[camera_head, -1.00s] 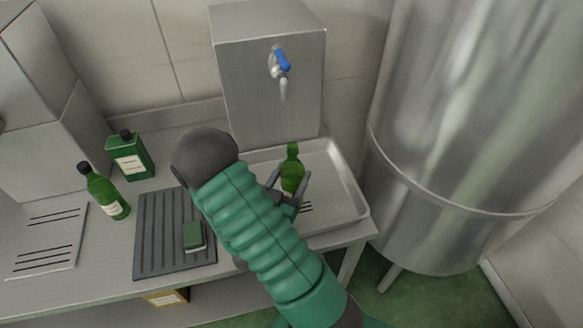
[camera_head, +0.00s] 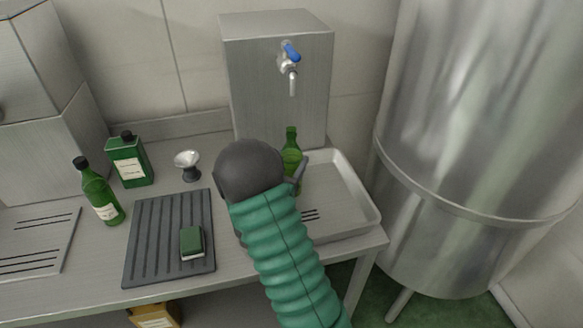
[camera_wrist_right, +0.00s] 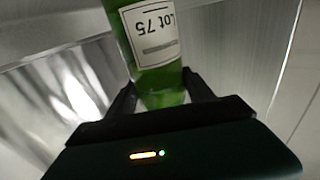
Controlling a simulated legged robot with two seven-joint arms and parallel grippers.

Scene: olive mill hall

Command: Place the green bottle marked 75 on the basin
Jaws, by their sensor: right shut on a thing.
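The green bottle marked 75 (camera_head: 291,149) is upright at the basin's left part in the head view. In the right wrist view the bottle (camera_wrist_right: 160,96) shows its "Lot 75" label, upside down in the picture. My right gripper (camera_head: 300,178) is shut on the bottle; its fingers (camera_wrist_right: 165,92) lie on either side of it. The metal basin (camera_head: 352,210) is a shallow tray under the tap. My arm hides its left side and the bottle's lower part, so I cannot tell whether the bottle touches the basin. My left gripper is not in view.
A second green bottle (camera_head: 98,193), a green rectangular can (camera_head: 130,160) and a small metal funnel (camera_head: 188,165) stand left on the counter. A green-topped sponge (camera_head: 191,242) lies on the dark ribbed mat (camera_head: 143,238). A blue-handled tap (camera_head: 291,60) overhangs the basin; a large steel tank (camera_head: 470,130) stands right.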

